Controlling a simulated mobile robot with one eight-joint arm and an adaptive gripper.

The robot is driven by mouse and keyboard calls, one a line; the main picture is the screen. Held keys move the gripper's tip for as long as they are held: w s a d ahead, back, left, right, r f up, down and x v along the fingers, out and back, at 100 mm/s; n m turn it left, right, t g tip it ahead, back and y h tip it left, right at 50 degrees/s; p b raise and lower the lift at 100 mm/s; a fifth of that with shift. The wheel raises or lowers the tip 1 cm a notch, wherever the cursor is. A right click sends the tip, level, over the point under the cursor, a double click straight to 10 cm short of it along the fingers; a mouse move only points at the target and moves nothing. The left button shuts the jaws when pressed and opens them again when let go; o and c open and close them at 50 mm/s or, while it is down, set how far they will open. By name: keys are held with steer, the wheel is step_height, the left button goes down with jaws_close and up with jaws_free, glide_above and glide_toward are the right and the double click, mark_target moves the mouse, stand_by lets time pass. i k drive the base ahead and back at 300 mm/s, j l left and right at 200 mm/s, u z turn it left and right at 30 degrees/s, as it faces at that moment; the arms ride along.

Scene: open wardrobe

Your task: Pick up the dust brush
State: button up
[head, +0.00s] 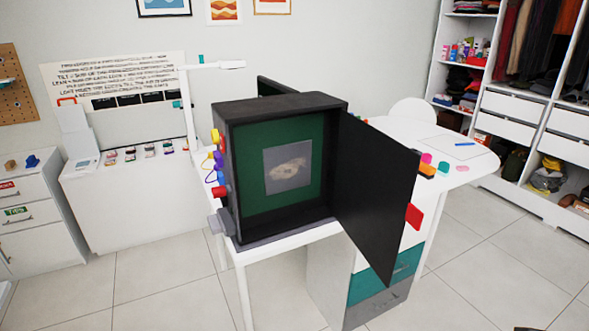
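I cannot make out a dust brush for certain in the head view. Several small coloured items, among them a pink one (426,158), a green one (443,168) and an orange one (427,170), lie on the white table (462,176) right of the black box. They are too small to identify. The black box (228,180) stands on the table with its door (375,190) swung open to the right, hiding part of the tabletop. Inside is a green back panel with a grey picture. My gripper is not in view.
A white drawer unit (30,215) stands at the left. A desk lamp (190,110) rises behind the box. An open wardrobe (520,105) with clothes and drawers is at the right. Tiled floor (480,265) is clear in front of the wardrobe.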

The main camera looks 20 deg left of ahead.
mark_target(427, 171)
steer(key=i+l+z, duration=0.1)
steer(key=i, duration=0.65)
steer(key=i+l+z, duration=0.15)
steer(key=i, duration=0.6)
steer(key=i+j+z, duration=0.15)
steer(key=i, duration=0.25)
steer(key=i+j+z, duration=0.2)
steer(key=i, duration=0.2)
steer(key=i+j+z, duration=0.15)
steer(key=i, duration=0.25)
steer(key=j, duration=0.1)
